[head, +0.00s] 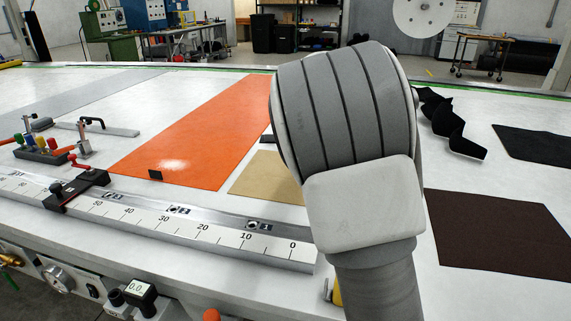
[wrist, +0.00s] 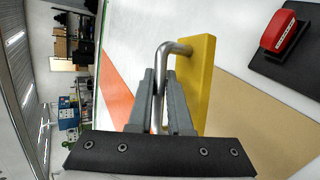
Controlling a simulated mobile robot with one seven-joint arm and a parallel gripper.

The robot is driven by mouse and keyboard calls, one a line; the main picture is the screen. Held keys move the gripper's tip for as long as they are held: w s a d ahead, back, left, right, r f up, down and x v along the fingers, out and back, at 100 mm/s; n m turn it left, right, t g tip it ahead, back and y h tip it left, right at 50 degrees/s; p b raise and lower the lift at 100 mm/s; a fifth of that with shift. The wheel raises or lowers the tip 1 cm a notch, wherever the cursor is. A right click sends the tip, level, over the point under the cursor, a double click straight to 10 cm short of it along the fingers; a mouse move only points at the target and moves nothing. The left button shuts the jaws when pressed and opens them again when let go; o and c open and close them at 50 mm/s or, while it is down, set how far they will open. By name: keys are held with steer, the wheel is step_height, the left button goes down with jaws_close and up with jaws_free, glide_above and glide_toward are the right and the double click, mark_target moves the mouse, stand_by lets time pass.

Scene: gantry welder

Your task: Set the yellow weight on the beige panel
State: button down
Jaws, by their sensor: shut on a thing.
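The yellow weight (wrist: 201,75) is a flat yellow block with a bent metal handle (wrist: 178,47). In the wrist view my gripper (wrist: 161,88) is shut on that handle, with one grey finger on each side of it. The weight appears held above the table. The beige panel (wrist: 262,120) lies flat beyond the weight, which covers part of it in that view. In the head view the beige panel (head: 268,179) lies right of the orange panel, partly behind my arm. My arm hides the gripper in the head view.
An orange panel (head: 205,130) lies left of the beige one. A dark brown panel (head: 497,235) lies at right. A ruler rail (head: 180,222) runs along the front edge. A red object (wrist: 284,31) sits on a dark panel. Clamps (head: 78,187) stand at left.

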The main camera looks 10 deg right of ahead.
steer(key=shift+w+a+f+b, duration=0.55)
steer(key=shift+w+a+f, duration=0.6)
steer(key=shift+a+f, duration=0.5)
steer(key=shift+w+a+f+b, duration=0.5)
steer(key=shift+w+a+f, duration=0.7)
steer(key=shift+a+f, duration=0.5)
steer(key=shift+w+a+f+b, duration=0.55)
steer(key=shift+w+a+f, duration=0.7)
steer(key=shift+f, duration=0.65)
steer(key=shift+s+a, duration=0.1)
steer(key=shift+f, duration=0.2)
steer(key=c, duration=1.3)
jaws_free()
steer(key=shift+f, duration=0.2)
steer(key=o, duration=0.5)
steer(key=shift+s, duration=0.1)
steer(key=shift+c, duration=0.2)
steer(key=shift+r, duration=0.1)
steer(key=shift+r, duration=0.2)
steer(key=v, duration=1.2)
steer(key=shift+p, duration=0.3)
